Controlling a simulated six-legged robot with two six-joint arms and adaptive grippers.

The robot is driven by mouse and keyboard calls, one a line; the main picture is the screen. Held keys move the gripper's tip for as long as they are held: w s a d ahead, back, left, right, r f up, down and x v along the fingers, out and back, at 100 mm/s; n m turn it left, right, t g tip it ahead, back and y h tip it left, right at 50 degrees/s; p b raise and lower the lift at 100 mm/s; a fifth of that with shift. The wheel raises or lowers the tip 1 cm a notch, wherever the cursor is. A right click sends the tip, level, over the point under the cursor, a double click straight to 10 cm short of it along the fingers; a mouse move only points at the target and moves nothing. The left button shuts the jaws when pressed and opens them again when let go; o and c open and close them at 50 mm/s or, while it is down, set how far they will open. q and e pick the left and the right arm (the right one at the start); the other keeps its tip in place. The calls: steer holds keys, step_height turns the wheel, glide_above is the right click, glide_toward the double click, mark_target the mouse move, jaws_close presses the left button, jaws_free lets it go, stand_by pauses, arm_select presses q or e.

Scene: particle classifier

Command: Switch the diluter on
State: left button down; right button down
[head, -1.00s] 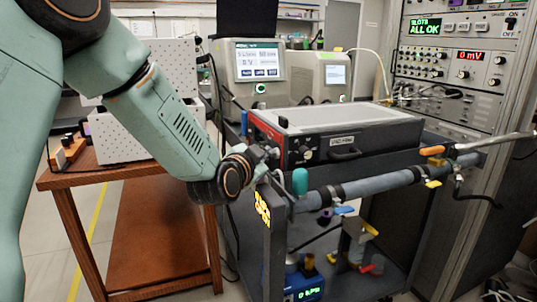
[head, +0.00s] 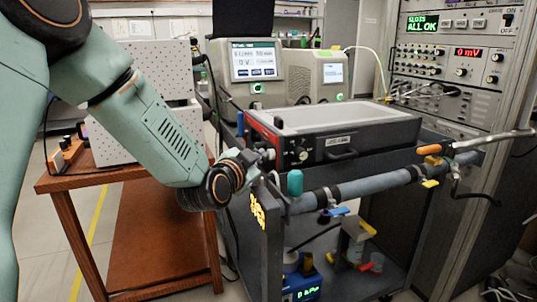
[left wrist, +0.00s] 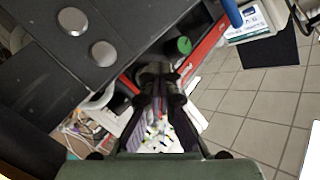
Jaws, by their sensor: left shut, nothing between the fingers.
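I cannot tell for sure which device is the diluter. A dark box with a red edge and a pale top (head: 345,114) stands on the cart, with knobs on its front (head: 303,155). My left gripper (head: 266,157) is at the left end of this front, shut and empty. In the left wrist view its fingers (left wrist: 154,72) point at a dark panel (left wrist: 85,85) with two silver discs (left wrist: 103,53). A round green part (left wrist: 184,45) lies just right of the fingertips, near a red strip. I cannot tell whether the fingers touch anything. My right gripper is not seen.
A rack (head: 465,65) is at the right, a wooden table (head: 135,225) at the left.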

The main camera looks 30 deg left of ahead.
arm_select(q)
steer(key=s+a+p, duration=0.2)
steer(key=s+p, duration=0.1)
steer(key=s+a+p, duration=0.1)
steer(key=shift+s+a+f+p, duration=0.1)
steer(key=shift+s+f+p, duration=0.1)
steer(key=shift+f+p, duration=0.15)
stand_by(0.3)
stand_by(0.9)
